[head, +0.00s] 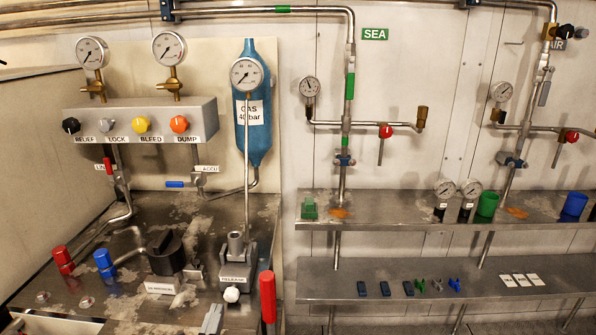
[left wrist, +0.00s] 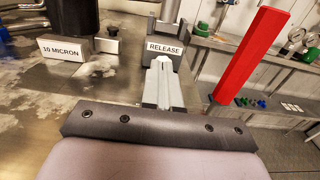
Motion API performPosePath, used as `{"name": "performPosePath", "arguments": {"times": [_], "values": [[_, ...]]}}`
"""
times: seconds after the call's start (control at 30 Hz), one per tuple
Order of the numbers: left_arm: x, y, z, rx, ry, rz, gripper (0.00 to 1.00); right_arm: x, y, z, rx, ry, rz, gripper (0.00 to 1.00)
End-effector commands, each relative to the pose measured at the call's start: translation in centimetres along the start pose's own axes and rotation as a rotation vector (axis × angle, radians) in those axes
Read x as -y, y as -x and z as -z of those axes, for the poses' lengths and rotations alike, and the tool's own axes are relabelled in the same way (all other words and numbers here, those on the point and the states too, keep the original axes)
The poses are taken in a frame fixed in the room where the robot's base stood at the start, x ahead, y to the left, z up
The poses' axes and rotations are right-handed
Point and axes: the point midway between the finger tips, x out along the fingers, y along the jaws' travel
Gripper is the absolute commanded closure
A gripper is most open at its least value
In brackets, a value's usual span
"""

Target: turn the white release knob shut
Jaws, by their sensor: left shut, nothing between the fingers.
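The white release knob (head: 231,294) is on the front of the grey block labelled RELEASE (head: 236,275), low in the middle of the head view. My left gripper (head: 213,316) is just in front of it and slightly left, apart from it in the picture. In the left wrist view my left gripper (left wrist: 160,68) is shut and empty, pointing at the RELEASE block (left wrist: 165,58). The knob does not show there; the fingers seem to hide it. My right gripper is in neither view.
A red upright handle (head: 267,297) stands close right of the knob. The bench has bare metal in front of the filter.

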Motion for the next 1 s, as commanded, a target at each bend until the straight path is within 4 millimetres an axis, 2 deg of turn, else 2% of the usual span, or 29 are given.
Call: {"name": "performPosePath", "arguments": {"times": [0.2,0.4,0.6,1.0], "values": [[0.0,-3.0,0.0,0.002,0.001,-0.002,1.00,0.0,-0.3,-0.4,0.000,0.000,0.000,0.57],[0.0,-4.8,0.0,0.001,0.000,-0.001,1.00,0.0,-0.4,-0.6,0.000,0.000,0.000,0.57],[-0.1,-5.5,-0.2,0.004,0.001,-0.002,1.00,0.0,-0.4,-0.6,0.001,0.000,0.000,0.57],[-0.2,-5.5,-0.1,0.004,0.002,-0.006,1.00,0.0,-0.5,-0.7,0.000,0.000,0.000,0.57]]}}
